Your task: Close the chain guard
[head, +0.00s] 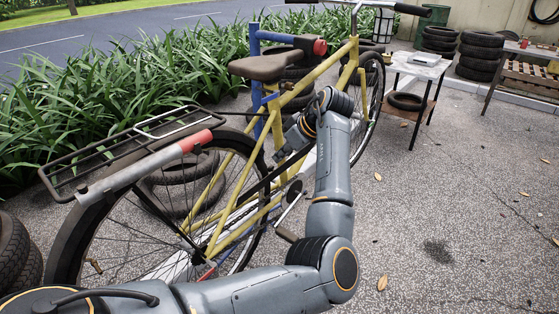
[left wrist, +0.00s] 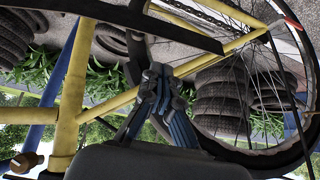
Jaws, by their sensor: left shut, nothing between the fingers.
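The yellow bicycle (head: 285,178) stands in a repair stand with its chain side towards me. A long dark bar, which looks like the chain guard (head: 258,188), slants along the frame above the chain and crank. In the left wrist view the dark guard (left wrist: 130,16) crosses the top of the picture. My left gripper (head: 281,154) is near the seat tube, just above the guard's front end. It also shows in the left wrist view (left wrist: 160,108), with its fingers together and empty, close to a yellow frame tube. I cannot tell whether it touches the guard. My right gripper is out of view.
The rear wheel (head: 130,225) and rear rack (head: 135,150) are at the left. The crank and pedal (head: 288,200) are below the gripper. Tyres (head: 185,165) lie behind the bicycle. A small table (head: 417,66) stands at the back right. The paving at the right is clear.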

